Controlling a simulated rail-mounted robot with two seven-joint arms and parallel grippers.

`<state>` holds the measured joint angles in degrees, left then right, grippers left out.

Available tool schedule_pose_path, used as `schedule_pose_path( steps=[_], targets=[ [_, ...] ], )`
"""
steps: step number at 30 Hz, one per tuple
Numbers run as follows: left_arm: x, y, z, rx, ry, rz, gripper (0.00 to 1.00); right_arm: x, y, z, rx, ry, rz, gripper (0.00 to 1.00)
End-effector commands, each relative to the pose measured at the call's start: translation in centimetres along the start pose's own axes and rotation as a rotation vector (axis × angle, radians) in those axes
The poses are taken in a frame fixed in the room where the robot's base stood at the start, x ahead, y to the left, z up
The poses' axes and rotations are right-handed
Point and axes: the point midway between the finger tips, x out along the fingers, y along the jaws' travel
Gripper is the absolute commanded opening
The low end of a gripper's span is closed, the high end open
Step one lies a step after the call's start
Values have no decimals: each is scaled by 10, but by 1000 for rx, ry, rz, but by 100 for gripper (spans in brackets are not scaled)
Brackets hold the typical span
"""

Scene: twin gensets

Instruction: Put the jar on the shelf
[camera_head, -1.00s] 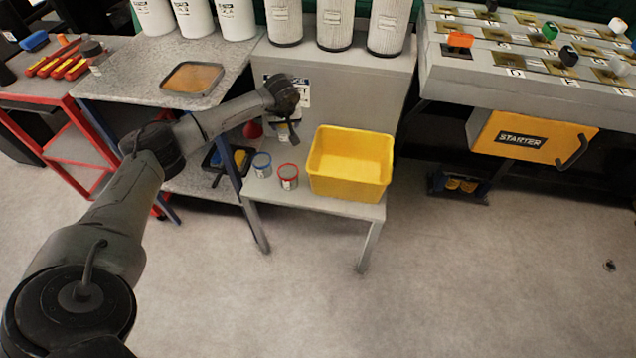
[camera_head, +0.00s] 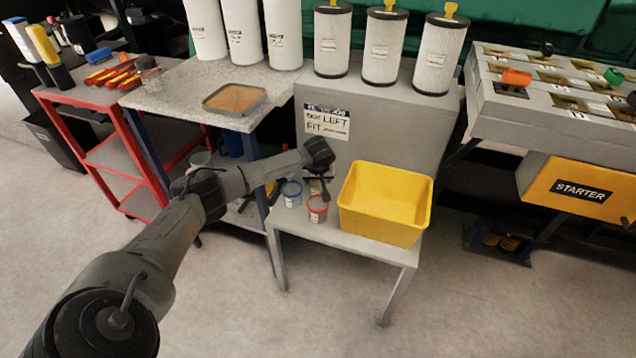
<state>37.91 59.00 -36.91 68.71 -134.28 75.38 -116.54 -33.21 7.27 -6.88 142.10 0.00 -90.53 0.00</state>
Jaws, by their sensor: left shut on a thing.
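A jar with a blue rim (camera_head: 291,193) and a jar with a red rim (camera_head: 317,209) stand on the low grey shelf (camera_head: 345,250), left of a yellow bin. My left gripper (camera_head: 324,190) reaches in from the left, pointing down just behind and above the red-rimmed jar. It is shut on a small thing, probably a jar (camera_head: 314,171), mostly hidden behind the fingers. I cannot tell whether this thing touches the shelf. My right gripper is not in view.
The yellow bin (camera_head: 385,205) fills the shelf's right part. A grey cabinet with a sign (camera_head: 327,122) rises behind, with filters (camera_head: 383,45) on top. A speckled bench (camera_head: 180,95) with a tray (camera_head: 235,99) stands left. The floor in front is clear.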

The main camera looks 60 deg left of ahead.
Motion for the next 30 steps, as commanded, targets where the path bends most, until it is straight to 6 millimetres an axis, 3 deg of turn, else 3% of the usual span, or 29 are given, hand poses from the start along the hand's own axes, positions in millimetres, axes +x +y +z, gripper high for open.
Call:
schedule_pose_path(
  steps=[14, 15, 21, 30],
  targets=[
    [8, 0, 3, 0, 0, 0, 37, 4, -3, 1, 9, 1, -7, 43],
    [6, 0, 3, 0, 0, 0, 64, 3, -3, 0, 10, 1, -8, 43],
    [6, 0, 3, 0, 0, 0, 83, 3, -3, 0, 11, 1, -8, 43],
    [4, 0, 2, 0, 1, 0, 86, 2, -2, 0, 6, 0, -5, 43]
  ],
)
